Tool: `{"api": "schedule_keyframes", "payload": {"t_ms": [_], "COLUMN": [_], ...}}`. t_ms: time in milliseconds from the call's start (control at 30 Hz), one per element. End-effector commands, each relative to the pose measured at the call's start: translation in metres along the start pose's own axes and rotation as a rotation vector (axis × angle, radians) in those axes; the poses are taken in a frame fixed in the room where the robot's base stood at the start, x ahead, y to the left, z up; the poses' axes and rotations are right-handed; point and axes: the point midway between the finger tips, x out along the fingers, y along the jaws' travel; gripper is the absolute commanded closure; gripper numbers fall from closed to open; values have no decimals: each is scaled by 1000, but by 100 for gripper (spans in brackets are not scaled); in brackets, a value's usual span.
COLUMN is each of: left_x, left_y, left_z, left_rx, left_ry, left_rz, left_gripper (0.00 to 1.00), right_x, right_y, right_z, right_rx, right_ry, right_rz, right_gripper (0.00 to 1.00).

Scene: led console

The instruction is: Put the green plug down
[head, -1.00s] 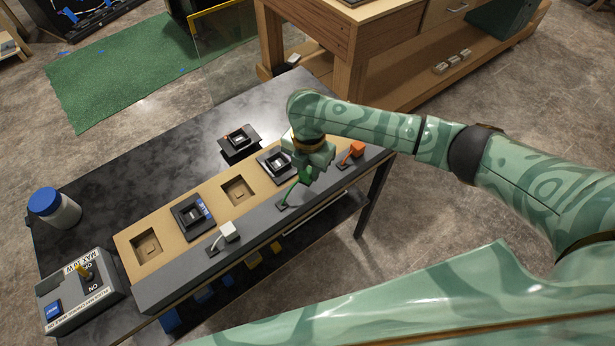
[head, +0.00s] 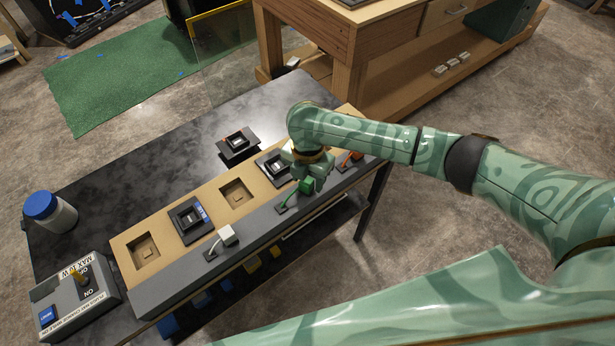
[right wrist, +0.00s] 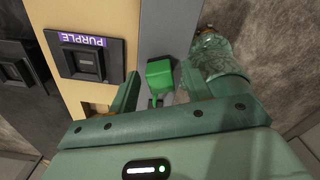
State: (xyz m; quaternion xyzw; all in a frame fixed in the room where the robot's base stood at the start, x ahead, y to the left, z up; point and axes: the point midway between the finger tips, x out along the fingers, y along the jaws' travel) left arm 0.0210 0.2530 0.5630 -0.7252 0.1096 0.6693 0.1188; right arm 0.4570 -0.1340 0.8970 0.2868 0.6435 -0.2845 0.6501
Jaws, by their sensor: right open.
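The green plug (head: 306,185) rests on the grey front strip of the console (head: 180,284), at the end of its short green cord. It also shows in the right wrist view (right wrist: 160,74), between and just beyond my fingertips. My right gripper (head: 303,172) is open above the strip, with a gap between its fingers (right wrist: 158,88) and the plug apart from them. My left gripper is not in view.
A white plug (head: 228,234) and an orange plug (head: 351,158) lie on the same strip. A module labelled PURPLE (right wrist: 88,60) sits beside my gripper. A grey switch box (head: 75,300) and a blue-lidded jar (head: 50,212) stand at left.

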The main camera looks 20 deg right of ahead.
Motion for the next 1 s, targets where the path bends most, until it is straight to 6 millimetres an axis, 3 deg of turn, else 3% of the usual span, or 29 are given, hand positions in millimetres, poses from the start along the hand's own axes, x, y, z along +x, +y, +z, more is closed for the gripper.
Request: {"api": "schedule_keyframes", "payload": {"t_ms": [300,500,667,1000], "left_x": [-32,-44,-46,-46], "left_y": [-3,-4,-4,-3], "left_z": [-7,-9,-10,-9], "left_rx": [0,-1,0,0], "left_ry": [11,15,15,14], "left_rz": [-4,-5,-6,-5], "left_gripper": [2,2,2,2], "right_x": [-74,-109,-119,-119], "right_y": [1,1,0,0], "right_z": [1,1,0,0], "right_rx": [0,1,0,0], "right_ry": [-4,-2,-1,0], "right_rz": [5,2,0,0], "right_gripper": [52,52,52,52]}}
